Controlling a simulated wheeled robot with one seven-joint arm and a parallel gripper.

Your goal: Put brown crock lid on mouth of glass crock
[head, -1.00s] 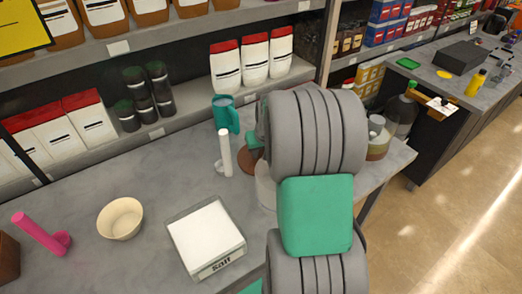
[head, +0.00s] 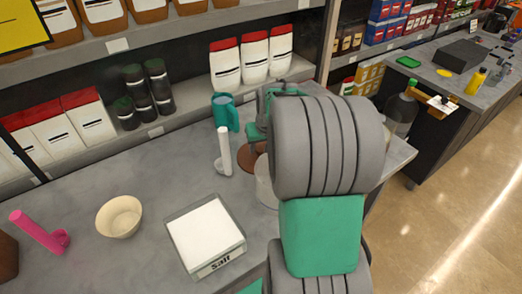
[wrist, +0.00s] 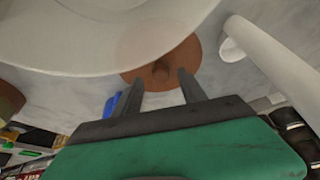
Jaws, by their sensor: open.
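The brown crock lid (head: 250,158) lies on the grey counter, partly hidden by my arm in the head view. In the wrist view the round lid (wrist: 145,75) shows its knob between my open fingers. My gripper (wrist: 158,78) is empty; I cannot tell whether its fingertips touch the lid. The glass crock (head: 264,186) stands nearer than the lid, mostly hidden behind my arm. In the wrist view a large pale round form, apparently the crock (wrist: 60,40), fills the upper left, very close to the camera.
A white upright cylinder (head: 224,150) stands just left of the lid, with a teal cup (head: 226,112) behind it. The shelf (head: 180,115) borders the counter behind.

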